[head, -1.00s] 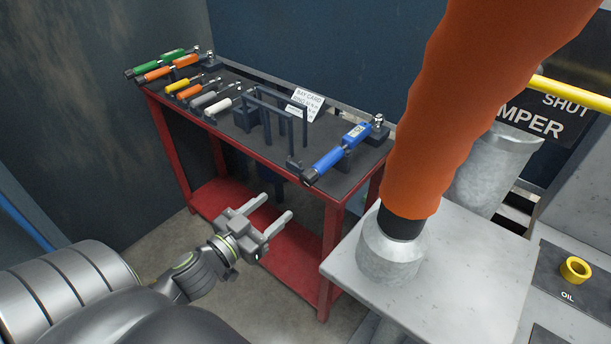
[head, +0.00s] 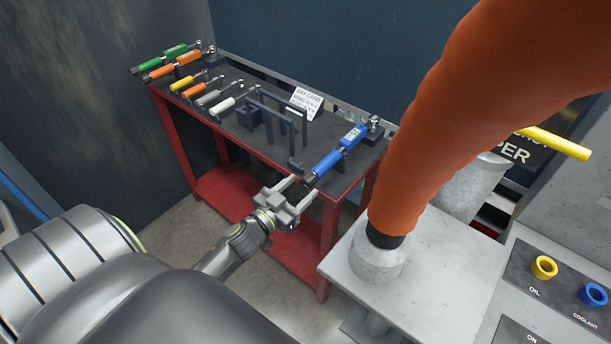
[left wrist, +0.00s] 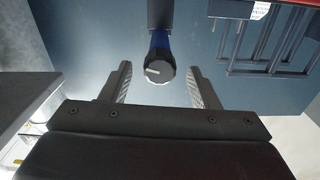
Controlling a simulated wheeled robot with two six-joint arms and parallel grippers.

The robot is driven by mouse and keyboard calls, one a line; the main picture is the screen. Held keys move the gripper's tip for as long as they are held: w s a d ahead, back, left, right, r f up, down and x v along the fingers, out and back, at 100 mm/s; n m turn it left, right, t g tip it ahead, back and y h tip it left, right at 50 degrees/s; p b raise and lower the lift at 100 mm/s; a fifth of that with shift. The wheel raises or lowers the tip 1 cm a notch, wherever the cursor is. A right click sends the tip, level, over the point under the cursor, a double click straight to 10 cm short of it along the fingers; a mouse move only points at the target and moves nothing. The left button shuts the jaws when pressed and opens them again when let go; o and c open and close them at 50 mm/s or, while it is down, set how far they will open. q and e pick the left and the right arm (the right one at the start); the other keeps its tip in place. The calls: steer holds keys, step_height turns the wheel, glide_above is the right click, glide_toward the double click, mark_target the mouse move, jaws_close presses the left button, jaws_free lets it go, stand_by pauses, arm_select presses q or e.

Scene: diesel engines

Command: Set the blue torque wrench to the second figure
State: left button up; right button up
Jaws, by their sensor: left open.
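The blue torque wrench (head: 337,157) lies on dark holders at the right end of the red bench, its dark end cap toward me and its square-drive head at the back. A small display shows on its body, too small to read. My left gripper (head: 299,187) is open and empty just in front of the bench's front edge, close to the wrench's end cap. In the left wrist view the end cap (left wrist: 160,69), with a white mark, sits between and beyond the open fingers, apparently untouched. The bay card (head: 306,101) stands behind; its figures are not clearly legible. My right gripper is not in view.
Several other wrenches, green, orange, yellow and white, lie on the left of the bench (head: 243,141). A dark frame rack (head: 275,120) stands beside the blue wrench. An orange hose (head: 437,120) and grey stand (head: 440,262) block the right.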

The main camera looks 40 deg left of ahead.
arm_select(q)
steer(key=shift+w+d, duration=0.1)
steer(key=shift+w, duration=1.35)
steer(key=c, duration=1)
steer(key=shift+o, duration=0.2)
steer(key=shift+m, duration=0.3)
steer(key=m, duration=1.1)
